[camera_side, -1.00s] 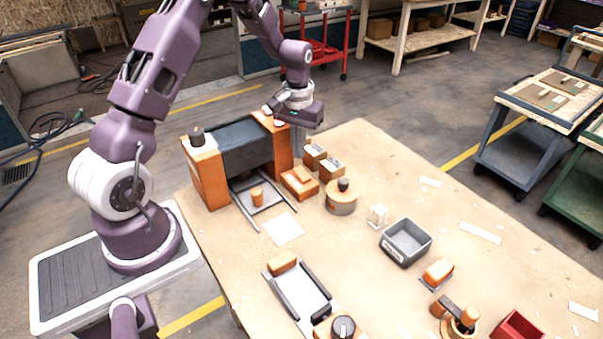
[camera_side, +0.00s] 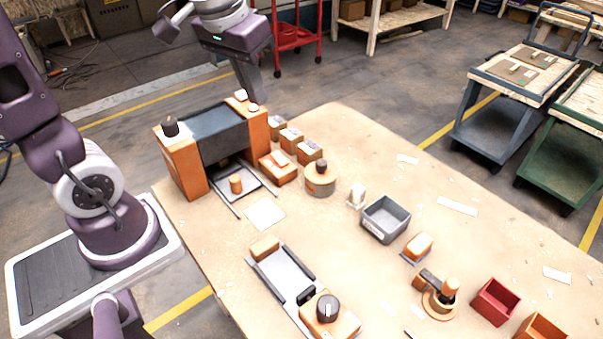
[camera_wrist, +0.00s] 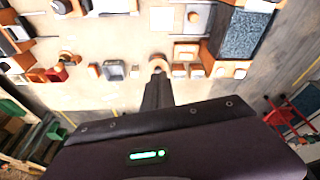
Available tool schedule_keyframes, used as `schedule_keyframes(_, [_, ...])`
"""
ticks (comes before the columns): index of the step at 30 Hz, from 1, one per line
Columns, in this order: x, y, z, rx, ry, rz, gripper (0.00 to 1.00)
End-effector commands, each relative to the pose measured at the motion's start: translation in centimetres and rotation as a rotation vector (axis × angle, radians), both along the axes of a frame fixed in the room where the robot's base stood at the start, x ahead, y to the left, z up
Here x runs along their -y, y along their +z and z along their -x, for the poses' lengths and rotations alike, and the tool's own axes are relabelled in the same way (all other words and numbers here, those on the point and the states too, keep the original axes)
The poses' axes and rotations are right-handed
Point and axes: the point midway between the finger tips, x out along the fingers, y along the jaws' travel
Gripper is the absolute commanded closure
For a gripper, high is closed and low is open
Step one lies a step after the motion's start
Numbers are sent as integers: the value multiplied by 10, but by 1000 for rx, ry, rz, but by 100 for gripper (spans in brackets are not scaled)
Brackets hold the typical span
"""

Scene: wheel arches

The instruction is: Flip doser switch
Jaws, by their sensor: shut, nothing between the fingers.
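The task's doser switch cannot be singled out with certainty. A low orange box (camera_side: 278,172) with a pale, tilted rocker-like piece (camera_side: 279,158) on top stands in front of the right end of a machine with a dark body (camera_side: 222,133) and orange end blocks. My gripper (camera_side: 249,90) is shut and empty, pointing down above and behind the machine's right end block. In the wrist view its narrow dark fingers (camera_wrist: 157,80) reach up the picture toward the round unit.
Small orange boxes (camera_side: 291,137) stand behind the low box. A grey bin (camera_side: 385,220), a red bin (camera_side: 495,301) and a unit with a black dial (camera_side: 327,308) are farther along the table. The table's middle has bare room.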

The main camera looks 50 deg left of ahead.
Motion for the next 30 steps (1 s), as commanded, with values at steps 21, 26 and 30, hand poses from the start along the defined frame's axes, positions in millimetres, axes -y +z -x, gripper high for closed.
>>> schedule_keyframes(21, [47, 16, 128, 195, -244, -68, 100])
schedule_keyframes(26, [29, 23, 79, 75, -489, -209, 100])
schedule_keyframes(30, [0, 11, 12, -88, -834, -337, 100])
